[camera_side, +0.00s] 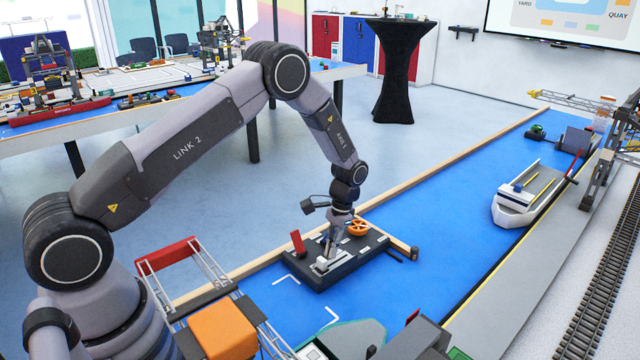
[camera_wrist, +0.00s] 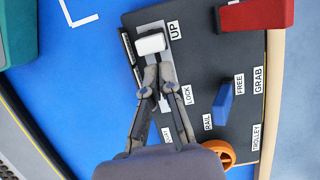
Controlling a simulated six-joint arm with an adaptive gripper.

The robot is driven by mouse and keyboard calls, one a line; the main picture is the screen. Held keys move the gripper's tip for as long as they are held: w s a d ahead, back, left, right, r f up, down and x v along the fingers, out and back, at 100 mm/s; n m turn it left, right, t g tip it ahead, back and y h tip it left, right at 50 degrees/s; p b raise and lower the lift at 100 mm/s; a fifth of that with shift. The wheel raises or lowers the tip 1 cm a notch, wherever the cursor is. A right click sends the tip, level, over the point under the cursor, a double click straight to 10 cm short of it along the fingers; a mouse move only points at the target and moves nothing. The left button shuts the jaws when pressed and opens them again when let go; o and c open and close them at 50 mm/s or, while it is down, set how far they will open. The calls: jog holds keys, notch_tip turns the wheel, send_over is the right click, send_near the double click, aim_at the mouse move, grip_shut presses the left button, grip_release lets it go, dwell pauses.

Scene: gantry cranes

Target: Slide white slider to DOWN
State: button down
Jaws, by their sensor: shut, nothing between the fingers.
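The white slider (camera_wrist: 150,43) sits at the UP end of its grey track on the dark control panel (camera_wrist: 200,85), beside the UP label (camera_wrist: 174,30). In the side view the slider (camera_side: 322,264) shows near the front of the panel (camera_side: 345,272). My gripper (camera_wrist: 158,76) is shut and empty, its fingertips over the track just below the slider in the wrist view. I cannot tell whether they touch it. The fingers hide part of the track, and a label at its lower end is partly covered. In the side view my gripper (camera_side: 331,250) is low over the panel.
A red lever (camera_wrist: 255,14), a blue switch (camera_wrist: 222,102) between the RAIL and FREE labels, and an orange wheel (camera_wrist: 219,152) stand on the panel. A wooden edge (camera_side: 460,160) runs behind it. Blue floor (camera_side: 440,235) is clear to the right.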

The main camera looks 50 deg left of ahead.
jog(key=w, duration=0.3)
jog(key=shift+w, duration=0.1)
jog(key=v, duration=1)
notch_tip(320, 180, up, 14)
jog(key=t, duration=0.2)
send_over(338, 260)
jog(key=s, duration=0.2)
jog(key=s+r+t, duration=0.2)
jog(key=s+r, duration=0.7)
jog(key=r, duration=0.1)
jog(key=s+r+t, duration=0.1)
jog(key=s+t, duration=0.3)
jog(key=s, duration=1.7)
jog(key=shift+d+r, duration=0.25)
jog(key=shift+r, duration=0.1)
